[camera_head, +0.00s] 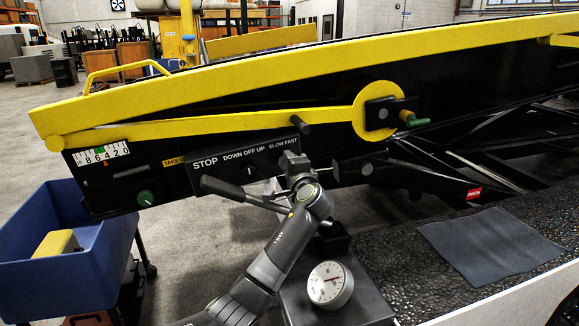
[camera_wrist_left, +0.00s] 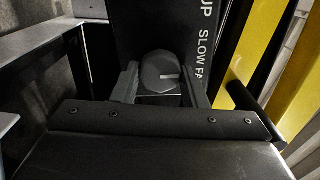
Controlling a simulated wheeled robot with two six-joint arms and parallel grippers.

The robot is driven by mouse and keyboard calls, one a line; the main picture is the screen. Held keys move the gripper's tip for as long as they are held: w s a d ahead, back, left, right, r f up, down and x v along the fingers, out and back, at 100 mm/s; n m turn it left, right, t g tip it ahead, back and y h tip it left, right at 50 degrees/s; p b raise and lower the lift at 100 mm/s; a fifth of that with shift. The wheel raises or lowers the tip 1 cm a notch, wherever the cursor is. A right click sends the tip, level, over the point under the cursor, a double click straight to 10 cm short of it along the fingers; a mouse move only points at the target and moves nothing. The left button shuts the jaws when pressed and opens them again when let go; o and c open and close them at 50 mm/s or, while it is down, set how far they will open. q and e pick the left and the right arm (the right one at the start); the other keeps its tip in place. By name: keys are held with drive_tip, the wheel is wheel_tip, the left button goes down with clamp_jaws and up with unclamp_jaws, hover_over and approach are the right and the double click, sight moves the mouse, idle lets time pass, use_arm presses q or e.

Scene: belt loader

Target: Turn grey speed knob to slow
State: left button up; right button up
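The black control panel (camera_head: 235,151) carries the labels STOP, DOWN OFF UP and SLOW FAST below the yellow bar. My left gripper (camera_head: 291,160) is at the panel's right end, under SLOW FAST, and hides the speed knob in the head view. In the left wrist view the grey round speed knob (camera_wrist_left: 160,72) lies between the two fingertips of my left gripper (camera_wrist_left: 160,85), with a short pale mark towards its right side. The fingers are very close on both sides; whether they press on it I cannot tell. My right gripper is not in view.
A black peg (camera_head: 300,122) sticks out just above the gripper. A green knob (camera_head: 145,198) and a scale (camera_head: 102,153) are at the left. A round dial (camera_head: 330,284) stands below the wrist. A blue bin (camera_head: 60,275) is at lower left, a dark mat (camera_head: 490,246) at right.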

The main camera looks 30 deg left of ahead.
use_arm(q)
drive_tip(key=o, duration=0.4)
drive_tip(key=shift+o, duration=0.2)
drive_tip(key=shift+s+d, duration=0.1)
drive_tip(key=shift+d, duration=0.05)
drive_tip(key=b+v, duration=0.2)
drive_tip(key=v, duration=1.5)
drive_tip(key=shift+b, duration=0.4)
drive_tip(key=shift+s+f, duration=0.1)
